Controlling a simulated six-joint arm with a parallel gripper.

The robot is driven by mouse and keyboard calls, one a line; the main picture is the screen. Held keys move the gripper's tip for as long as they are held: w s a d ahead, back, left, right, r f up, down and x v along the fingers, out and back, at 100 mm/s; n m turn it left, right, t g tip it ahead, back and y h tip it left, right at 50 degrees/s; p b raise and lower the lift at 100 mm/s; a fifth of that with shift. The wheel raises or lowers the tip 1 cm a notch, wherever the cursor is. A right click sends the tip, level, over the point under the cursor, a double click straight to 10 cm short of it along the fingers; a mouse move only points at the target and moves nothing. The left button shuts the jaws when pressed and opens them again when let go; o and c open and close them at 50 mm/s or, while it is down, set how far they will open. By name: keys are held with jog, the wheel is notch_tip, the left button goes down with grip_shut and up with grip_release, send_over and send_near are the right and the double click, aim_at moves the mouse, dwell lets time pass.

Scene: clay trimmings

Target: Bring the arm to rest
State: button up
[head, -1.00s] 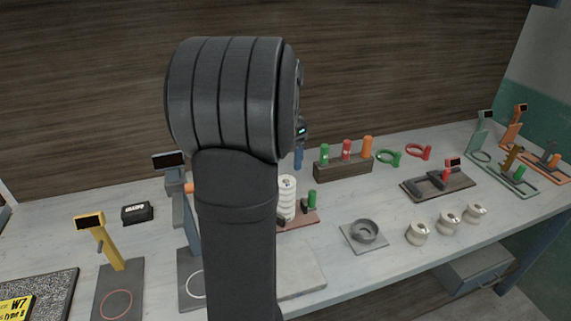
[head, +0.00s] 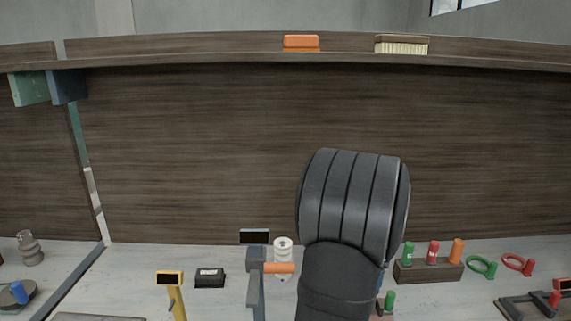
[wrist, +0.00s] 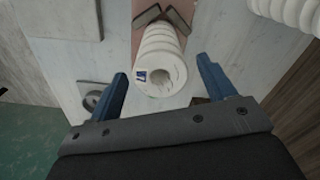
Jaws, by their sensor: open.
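My gripper (wrist: 162,68) shows in the wrist view with its two blue fingers spread apart. A white ribbed cylinder (wrist: 158,50) with a hole in its end and a small blue label lies in the view between and beyond the fingertips. The fingers appear clear of it, with a gap on each side. It sits over a reddish base with grey metal pieces by it. In the head view my dark arm stands right of centre and hides my gripper.
A second white ribbed piece (wrist: 288,10) is at the wrist view's top right. In the head view, a blue-grey stand (head: 256,262), yellow stand (head: 170,279), black box (head: 210,278) and wooden block (head: 428,271) with coloured cylinders stand on the bench. A shelf (head: 200,60) runs above.

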notch_tip(320, 180, down, 4)
jog(key=shift+r, duration=2.25)
jog(key=shift+f, duration=0.1)
notch_tip(320, 180, up, 9)
notch_tip(320, 180, down, 12)
notch_tip(320, 180, up, 4)
jog(key=shift+r, duration=0.15)
jog(key=s+d+r, duration=0.7)
jog(key=s, duration=0.3)
jog(key=w+a+r, duration=0.1)
jog(key=w+a, duration=1.3)
jog(key=w, duration=0.1)
jog(key=w+a, duration=0.4)
jog(key=a, duration=0.6)
jog(key=w+a, duration=0.5)
jog(key=a, duration=0.6)
jog(key=shift+a+n, duration=0.25)
jog(key=shift+n, duration=0.15)
